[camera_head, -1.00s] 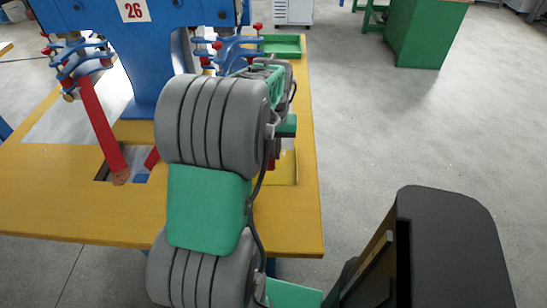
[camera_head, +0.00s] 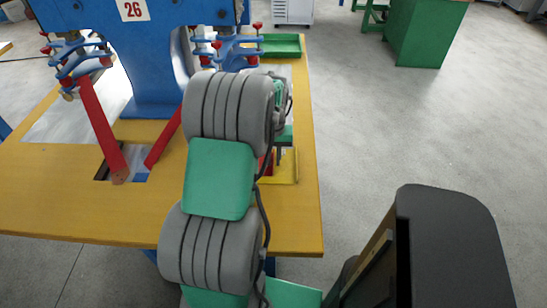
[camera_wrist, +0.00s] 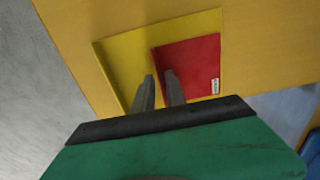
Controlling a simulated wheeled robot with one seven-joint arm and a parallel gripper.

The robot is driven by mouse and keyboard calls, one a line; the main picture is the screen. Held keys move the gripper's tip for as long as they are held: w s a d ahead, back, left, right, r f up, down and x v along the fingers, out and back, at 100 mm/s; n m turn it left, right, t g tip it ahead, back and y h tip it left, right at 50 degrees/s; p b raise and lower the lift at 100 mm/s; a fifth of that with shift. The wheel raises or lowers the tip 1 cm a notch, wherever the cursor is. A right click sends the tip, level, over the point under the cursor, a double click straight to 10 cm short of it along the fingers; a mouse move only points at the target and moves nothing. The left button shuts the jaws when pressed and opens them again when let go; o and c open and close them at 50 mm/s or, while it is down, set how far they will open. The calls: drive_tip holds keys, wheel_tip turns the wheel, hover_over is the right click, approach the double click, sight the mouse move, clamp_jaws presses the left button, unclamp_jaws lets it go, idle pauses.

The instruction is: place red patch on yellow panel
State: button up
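The red patch (camera_wrist: 190,68) is a flat red piece with a small white label at its lower right corner. In the wrist view it lies over the right part of the yellow panel (camera_wrist: 122,60), whose left part and upper edge show. My gripper (camera_wrist: 159,74) points at them with its two grey fingers a little apart. In the head view a corner of the yellow panel (camera_head: 289,172) shows beside my arm, which hides most of the patch.
The yellow-orange table (camera_head: 90,215) carries a blue machine (camera_head: 150,60) marked 26, with red bars slanting down. A green tray (camera_head: 281,45) lies at the table's far end. A green cabinet (camera_head: 430,35) stands back right. Grey floor right of the table is open.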

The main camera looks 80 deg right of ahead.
drive_tip(key=shift+o, duration=0.7)
drive_tip(key=shift+r, duration=0.1)
wheel_tip(320, 180, up, 11)
drive_tip(key=w+a+r+n, duration=0.2)
drive_tip(key=w+a+n, duration=0.2)
drive_tip(key=w+a, duration=0.75)
drive_tip(key=w+a+r+n, duration=0.2)
drive_tip(key=w+a+n, duration=0.2)
drive_tip(key=w+a, duration=0.7)
drive_tip(key=a+f+n+t, duration=0.2)
drive_tip(key=a+n, duration=0.5)
drive_tip(key=a, duration=1.8)
drive_tip(key=shift+w+f+n, duration=0.15)
drive_tip(key=shift+f+n, duration=0.15)
drive_tip(key=shift+f, duration=0.5)
